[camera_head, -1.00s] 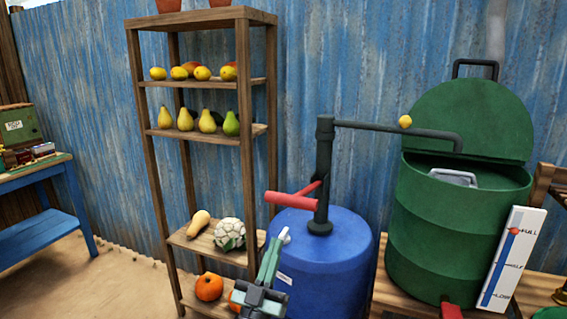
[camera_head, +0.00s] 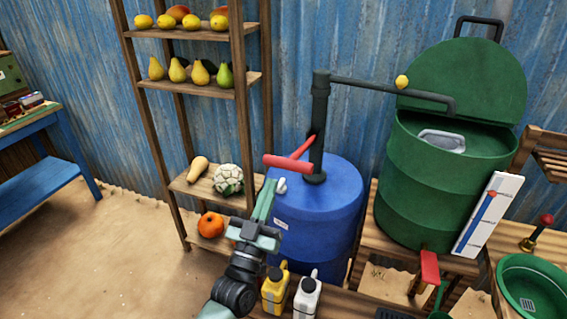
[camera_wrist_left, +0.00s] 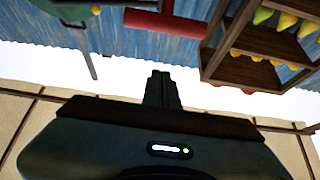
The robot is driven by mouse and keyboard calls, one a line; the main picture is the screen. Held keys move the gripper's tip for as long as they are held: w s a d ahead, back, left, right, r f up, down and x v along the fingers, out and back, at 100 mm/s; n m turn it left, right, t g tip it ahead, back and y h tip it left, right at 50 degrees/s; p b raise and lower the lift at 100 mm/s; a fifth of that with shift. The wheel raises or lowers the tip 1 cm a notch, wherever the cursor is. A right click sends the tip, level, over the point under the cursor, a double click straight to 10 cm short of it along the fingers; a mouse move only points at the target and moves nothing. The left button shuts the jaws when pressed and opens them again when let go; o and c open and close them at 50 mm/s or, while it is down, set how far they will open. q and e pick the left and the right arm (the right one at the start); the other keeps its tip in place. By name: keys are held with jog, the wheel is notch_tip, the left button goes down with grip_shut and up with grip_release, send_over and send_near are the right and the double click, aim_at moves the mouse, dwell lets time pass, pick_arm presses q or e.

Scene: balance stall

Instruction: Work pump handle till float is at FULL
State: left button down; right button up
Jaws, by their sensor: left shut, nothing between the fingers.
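The pump (camera_head: 318,110) stands on a blue drum (camera_head: 335,215), its lever ending in a red crossbar handle (camera_head: 288,162). The handle also shows at the top of the left wrist view (camera_wrist_left: 165,22). My left gripper (camera_head: 272,192) is shut and empty, just below and in front of the handle, apart from it in the picture. Its closed fingers show in the left wrist view (camera_wrist_left: 161,88). The white gauge (camera_head: 482,222) leans by the green tank (camera_head: 425,195). Its red float (camera_head: 491,194) is level with the top mark; the lettering is too small to read now. My right gripper is out of view.
A wooden shelf (camera_head: 240,100) with fruit and vegetables stands left of the drum. A yellow jug (camera_head: 275,290) and a white jug (camera_head: 307,297) stand in front below. A green basin (camera_head: 535,290) is at the right. The sandy floor at left is clear.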

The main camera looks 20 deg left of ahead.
pick_arm(q)
notch_tip(320, 180, up, 5)
jog(key=p, duration=0.4)
send_over(284, 165)
jog(key=s, duration=0.3)
jog(key=f, duration=0.1)
jog(key=w+f, duration=0.1)
jog(key=shift+w+d+f, duration=0.15)
jog(key=shift+w+f, duration=0.15)
jog(key=shift+f, duration=0.7)
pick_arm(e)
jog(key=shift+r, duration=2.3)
